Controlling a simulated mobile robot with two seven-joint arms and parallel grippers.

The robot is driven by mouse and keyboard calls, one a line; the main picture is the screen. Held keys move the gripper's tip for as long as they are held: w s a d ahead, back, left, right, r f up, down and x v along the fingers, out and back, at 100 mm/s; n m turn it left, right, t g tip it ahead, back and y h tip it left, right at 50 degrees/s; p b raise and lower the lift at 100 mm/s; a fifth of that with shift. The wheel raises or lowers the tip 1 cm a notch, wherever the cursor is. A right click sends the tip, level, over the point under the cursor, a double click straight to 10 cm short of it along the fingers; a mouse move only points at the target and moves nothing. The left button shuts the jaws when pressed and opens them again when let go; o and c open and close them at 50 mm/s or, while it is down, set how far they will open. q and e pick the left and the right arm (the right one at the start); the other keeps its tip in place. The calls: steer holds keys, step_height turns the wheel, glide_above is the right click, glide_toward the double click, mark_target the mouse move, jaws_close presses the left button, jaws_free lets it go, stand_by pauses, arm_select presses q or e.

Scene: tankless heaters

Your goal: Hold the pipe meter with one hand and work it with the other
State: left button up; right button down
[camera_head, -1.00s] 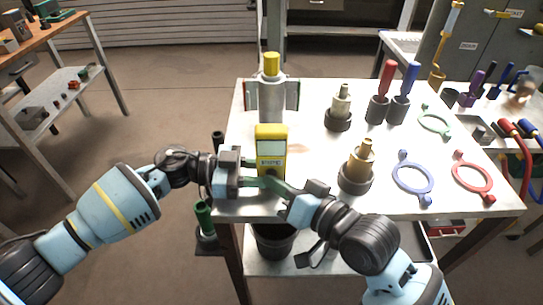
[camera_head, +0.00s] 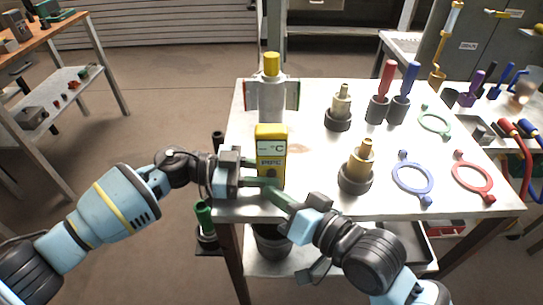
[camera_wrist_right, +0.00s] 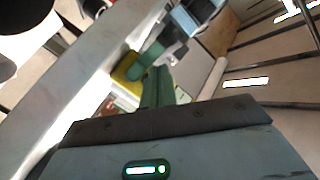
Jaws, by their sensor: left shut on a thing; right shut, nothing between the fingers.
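The pipe meter (camera_head: 271,146) is a yellow handheld box with a light face, a dark display reading "°C" and a round dark dial low on its front. It stands upright near the table's front left. My left gripper (camera_head: 252,172) is shut on it from the left. My right gripper (camera_head: 268,187) is shut and empty, its green fingertips at the meter's lower front, close to the dial. I cannot tell whether they touch. In the right wrist view the yellow meter (camera_wrist_right: 124,76) shows beyond the green fingers (camera_wrist_right: 158,86).
The white table (camera_head: 312,185) holds a grey cylinder with a yellow cap (camera_head: 271,90) behind the meter. Brass fittings (camera_head: 357,165) stand to the right, with blue (camera_head: 399,187) and red (camera_head: 458,180) rings beyond. A dark bin (camera_head: 272,243) sits below.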

steer(key=shift+s, duration=2.2)
arm_select(q)
steer(key=o, duration=1)
steer(key=shift+c, duration=0.2)
steer(key=shift+a, duration=0.1)
steer(key=a+r, duration=0.1)
steer(key=a, duration=1)
steer(key=shift+a+r, duration=0.15)
steer(key=shift+a, duration=0.25)
